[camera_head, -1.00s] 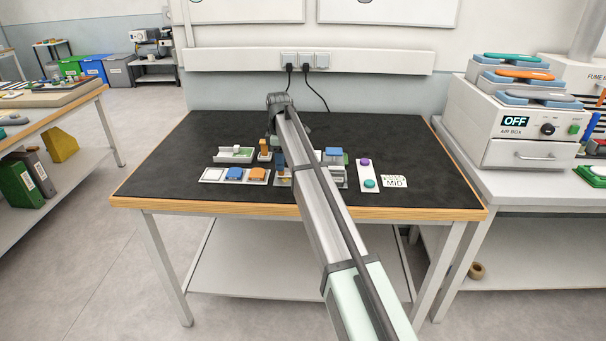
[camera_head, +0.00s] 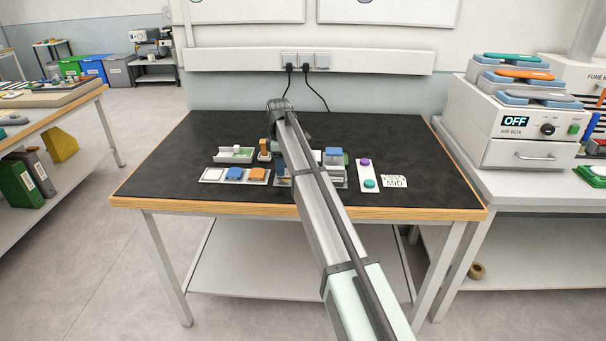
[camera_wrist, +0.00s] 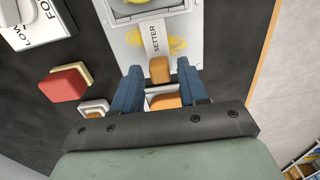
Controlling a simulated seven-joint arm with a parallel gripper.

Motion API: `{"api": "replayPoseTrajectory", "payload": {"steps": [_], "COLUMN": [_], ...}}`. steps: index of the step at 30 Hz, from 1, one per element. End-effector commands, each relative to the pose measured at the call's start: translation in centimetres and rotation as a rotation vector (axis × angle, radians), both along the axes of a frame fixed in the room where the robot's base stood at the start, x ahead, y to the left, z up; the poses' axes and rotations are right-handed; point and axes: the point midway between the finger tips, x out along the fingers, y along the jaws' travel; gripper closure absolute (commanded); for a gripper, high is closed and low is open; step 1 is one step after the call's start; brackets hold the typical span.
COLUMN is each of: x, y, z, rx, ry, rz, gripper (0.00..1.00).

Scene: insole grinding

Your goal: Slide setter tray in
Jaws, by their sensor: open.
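The setter tray (camera_wrist: 155,38) shows in the wrist view as a light strip marked SETTER, running over a pale plate with yellow markings. An orange block (camera_wrist: 160,69) sits at its near end, like a handle. My gripper (camera_wrist: 157,76) is open, with one blue finger on each side of the orange block. I cannot tell whether either finger touches it. A second orange piece (camera_wrist: 166,101) shows lower between the fingers, partly hidden by the gripper body. In the head view my arm hides the setter tray and most of the gripper.
A red block (camera_wrist: 69,84) and a white-framed piece (camera_wrist: 95,109) lie left of the fingers in the wrist view. On the black bench (camera_head: 410,150) stand a white strip with blue and orange blocks (camera_head: 236,174) and a two-button panel (camera_head: 368,175). The bench's right side is clear.

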Motion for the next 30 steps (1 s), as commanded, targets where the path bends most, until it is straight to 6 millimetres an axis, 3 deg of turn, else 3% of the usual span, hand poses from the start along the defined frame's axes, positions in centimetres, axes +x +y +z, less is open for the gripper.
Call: {"api": "replayPoseTrajectory", "payload": {"steps": [30], "x": [0.0], "y": [0.0], "z": [-1.9], "rx": [0.000], "ry": [-0.001], "rz": [0.000], "gripper": [0.57]}}
